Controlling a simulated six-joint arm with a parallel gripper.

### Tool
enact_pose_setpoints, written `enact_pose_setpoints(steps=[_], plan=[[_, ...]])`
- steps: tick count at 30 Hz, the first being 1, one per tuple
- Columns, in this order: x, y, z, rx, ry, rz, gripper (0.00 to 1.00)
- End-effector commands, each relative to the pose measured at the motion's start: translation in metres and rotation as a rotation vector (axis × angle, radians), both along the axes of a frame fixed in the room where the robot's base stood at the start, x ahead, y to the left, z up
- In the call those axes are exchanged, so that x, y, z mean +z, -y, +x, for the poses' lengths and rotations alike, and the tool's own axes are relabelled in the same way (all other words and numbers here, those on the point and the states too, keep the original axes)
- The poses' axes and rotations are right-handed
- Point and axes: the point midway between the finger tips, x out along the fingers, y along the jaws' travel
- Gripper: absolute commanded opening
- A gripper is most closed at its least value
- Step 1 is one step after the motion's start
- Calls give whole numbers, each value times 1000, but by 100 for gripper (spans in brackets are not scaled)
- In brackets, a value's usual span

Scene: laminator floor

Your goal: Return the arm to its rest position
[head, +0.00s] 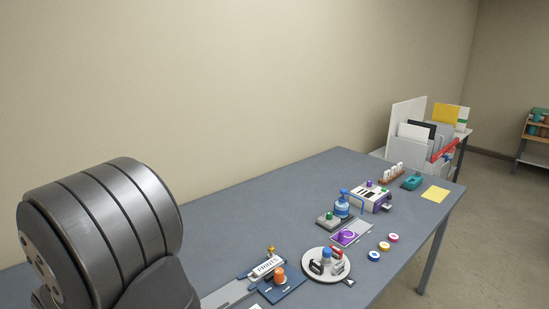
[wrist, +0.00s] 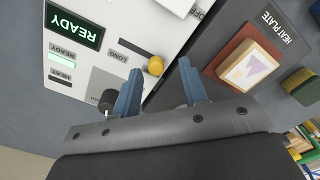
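My gripper (wrist: 160,85) shows in the wrist view, with two blue fingers standing apart and nothing held between them. A black knob (wrist: 106,99) is beside the left finger. In the head view a large grey link of my arm fills the lower left; my gripper is out of that view.
A red-brown block with a pale patterned top (wrist: 250,66) sits beside a HEAT PLATE label (wrist: 279,28), near a dark green block (wrist: 300,85). In the head view, the grey table (head: 215,215) holds a round tray (head: 313,275), small devices and a yellow sheet (head: 435,194). Its back-left stretch is clear.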

Motion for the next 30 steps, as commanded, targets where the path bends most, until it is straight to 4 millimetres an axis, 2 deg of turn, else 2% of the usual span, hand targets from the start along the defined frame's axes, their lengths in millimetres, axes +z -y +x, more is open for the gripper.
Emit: enact_pose_setpoints(steps=[26,27,30], plan=[[173,-1,0,-1,2,7,40],[158,0,0,-1,-2,-2,40],[136,1,0,-1,-2,-1,40]])
